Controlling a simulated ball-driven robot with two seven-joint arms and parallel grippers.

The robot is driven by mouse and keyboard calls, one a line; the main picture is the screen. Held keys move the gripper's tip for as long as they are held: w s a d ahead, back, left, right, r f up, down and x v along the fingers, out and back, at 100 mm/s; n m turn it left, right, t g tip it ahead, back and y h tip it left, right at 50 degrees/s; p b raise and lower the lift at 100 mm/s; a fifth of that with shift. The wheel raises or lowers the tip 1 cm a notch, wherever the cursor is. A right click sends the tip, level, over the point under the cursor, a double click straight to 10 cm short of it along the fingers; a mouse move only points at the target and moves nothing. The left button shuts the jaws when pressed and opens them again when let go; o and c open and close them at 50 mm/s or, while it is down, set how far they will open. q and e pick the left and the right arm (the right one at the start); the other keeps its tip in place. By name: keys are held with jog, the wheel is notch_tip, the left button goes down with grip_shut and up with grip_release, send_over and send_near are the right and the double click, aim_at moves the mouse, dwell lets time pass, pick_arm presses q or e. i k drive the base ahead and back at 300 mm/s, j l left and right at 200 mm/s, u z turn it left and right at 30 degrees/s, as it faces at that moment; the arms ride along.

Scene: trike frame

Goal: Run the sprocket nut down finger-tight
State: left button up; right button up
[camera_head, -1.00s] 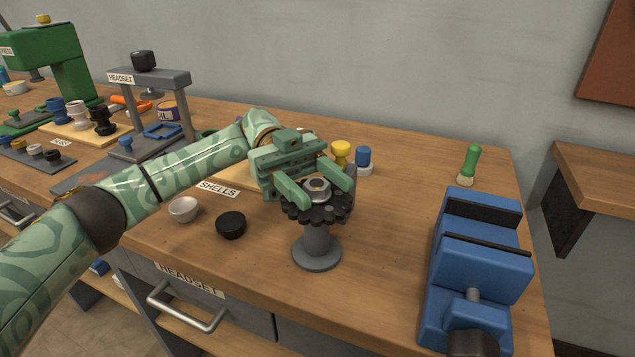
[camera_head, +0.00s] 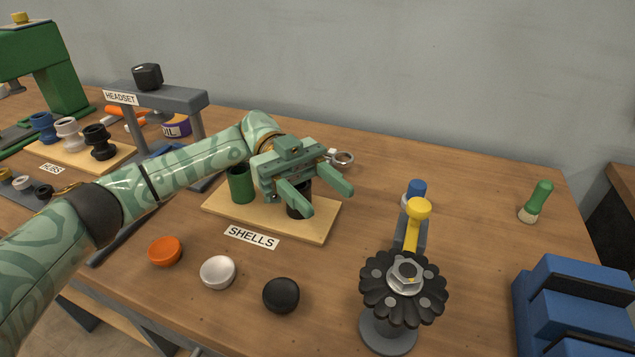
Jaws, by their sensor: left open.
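The sprocket is on top of a round grey stand (camera_head: 388,336) at the front right. How far down the nut sits on its thread cannot be told. My left gripper (camera_head: 325,199) is open, its two green fingers apart with nothing held between them. It is over the shells board, to the left of and behind the sprocket, clear of the nut. My right gripper is not in view.
The shells board (camera_head: 222,207) holds a green shell (camera_head: 241,185) and a dark shell (camera_head: 298,203) partly behind my fingers. A yellow-topped tool (camera_head: 418,209) stands close behind the sprocket. Orange, white and black caps lie in front. A blue vise (camera_head: 575,305) is at the right.

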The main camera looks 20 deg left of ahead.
aim_at(405, 278)
jog(key=k+l, duration=0.2)
jog(key=k, duration=0.3)
jog(key=k+l, duration=0.2)
jog(key=k, duration=0.25)
jog(key=k+l, duration=0.15)
jog(key=k, duration=0.35)
